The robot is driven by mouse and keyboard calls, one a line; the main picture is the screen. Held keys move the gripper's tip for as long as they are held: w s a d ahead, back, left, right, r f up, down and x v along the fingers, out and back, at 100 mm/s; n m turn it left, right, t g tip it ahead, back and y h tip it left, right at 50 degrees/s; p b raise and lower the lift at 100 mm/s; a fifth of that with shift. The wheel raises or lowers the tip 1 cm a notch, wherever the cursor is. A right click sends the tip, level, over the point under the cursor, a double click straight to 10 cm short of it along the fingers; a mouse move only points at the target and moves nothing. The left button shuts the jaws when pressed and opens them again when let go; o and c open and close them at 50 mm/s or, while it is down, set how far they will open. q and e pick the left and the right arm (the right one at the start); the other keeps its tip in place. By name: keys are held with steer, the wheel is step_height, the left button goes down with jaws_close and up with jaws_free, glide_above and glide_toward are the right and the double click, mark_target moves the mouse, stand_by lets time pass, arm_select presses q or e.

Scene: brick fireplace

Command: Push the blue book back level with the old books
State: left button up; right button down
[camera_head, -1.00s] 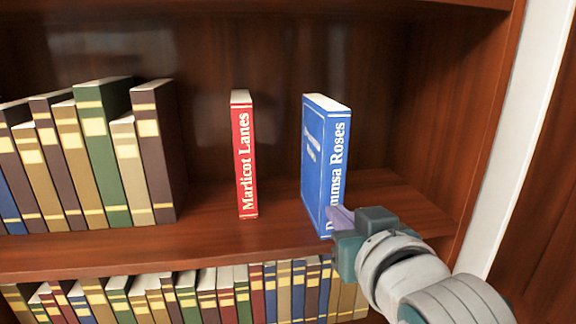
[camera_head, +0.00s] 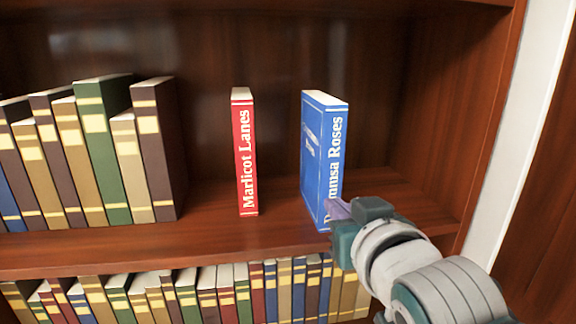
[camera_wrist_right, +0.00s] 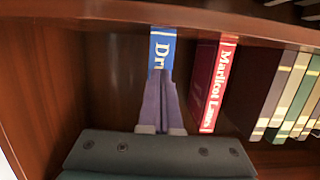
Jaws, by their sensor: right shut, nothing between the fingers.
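The blue book (camera_head: 322,150) stands upright on the shelf, right of the red book (camera_head: 244,150). Its spine faces me and sits nearer the shelf's front edge than the red book's spine. The old books (camera_head: 105,150) stand in a row at the left. My right gripper (camera_head: 335,209) is shut and empty, with its fingertips at the lower part of the blue spine. In the right wrist view the purple fingers (camera_wrist_right: 162,92) overlap the blue book (camera_wrist_right: 160,50); whether they touch it is hard to tell. My left gripper is not in view.
The shelf board (camera_head: 200,237) is bare between the old books and the red book, and right of the blue book. The bookcase's side panel (camera_head: 480,130) bounds the right. A lower shelf holds a full row of books (camera_head: 190,290).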

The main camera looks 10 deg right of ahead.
steer(key=shift+b+x, duration=0.45)
steer(key=shift+x, duration=0.4)
steer(key=shift+w+r, duration=0.15)
steer(key=shift+w, duration=0.35)
steer(key=shift+w+b, duration=0.1)
steer(key=shift+b, duration=0.25)
steer(key=shift+w, duration=0.15)
steer(key=shift+r+b+x, duration=0.2)
steer(key=shift+b+x, duration=0.45)
steer(key=shift+x, duration=0.2)
steer(key=shift+r+b+x, duration=0.2)
steer(key=shift+b+x, duration=0.45)
steer(key=shift+x, duration=0.2)
